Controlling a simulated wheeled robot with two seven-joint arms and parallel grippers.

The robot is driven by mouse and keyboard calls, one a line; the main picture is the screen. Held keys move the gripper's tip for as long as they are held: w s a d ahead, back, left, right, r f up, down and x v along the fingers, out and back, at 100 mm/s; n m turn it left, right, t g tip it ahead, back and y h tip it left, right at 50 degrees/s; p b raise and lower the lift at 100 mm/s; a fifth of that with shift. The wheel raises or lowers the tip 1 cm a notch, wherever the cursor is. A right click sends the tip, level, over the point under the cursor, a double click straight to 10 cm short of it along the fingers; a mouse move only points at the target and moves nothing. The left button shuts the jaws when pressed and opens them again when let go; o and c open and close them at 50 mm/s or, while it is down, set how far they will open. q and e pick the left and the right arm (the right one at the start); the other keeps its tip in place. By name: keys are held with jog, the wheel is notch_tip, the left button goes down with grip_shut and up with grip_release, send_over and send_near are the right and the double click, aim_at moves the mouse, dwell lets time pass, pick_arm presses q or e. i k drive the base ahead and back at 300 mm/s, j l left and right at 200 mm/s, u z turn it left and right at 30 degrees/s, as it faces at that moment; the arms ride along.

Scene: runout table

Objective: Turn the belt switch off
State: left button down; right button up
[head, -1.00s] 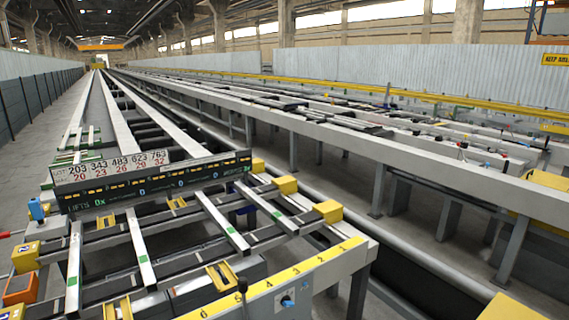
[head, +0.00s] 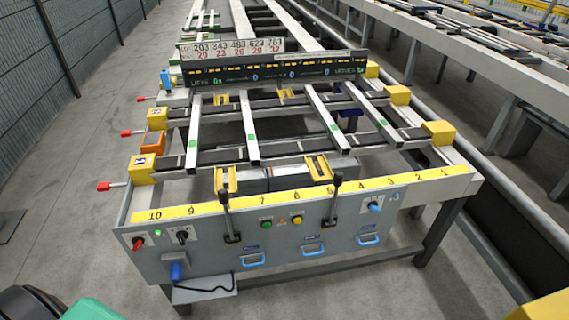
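The grey control panel (head: 205,262) on the front of the runout table carries several controls. At its left end are a red knob (head: 138,243), a lit green lamp (head: 158,233) and a black rotary switch (head: 182,236). A blue rotary switch (head: 375,207) sits near the right end. Their labels are too small to read, so I cannot tell which one is the belt switch or how it is set. Neither of my grippers is in view.
Two black-knobbed levers (head: 335,200) stand up from the panel, with green and yellow buttons (head: 297,220) between them. Blue handles (head: 312,250) and a blue plug (head: 177,271) stick out. Red-tipped handles (head: 110,186) project at left. The floor (head: 75,245) at left is clear.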

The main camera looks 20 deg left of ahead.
aim_at(138, 242)
jog(key=u, duration=1.9)
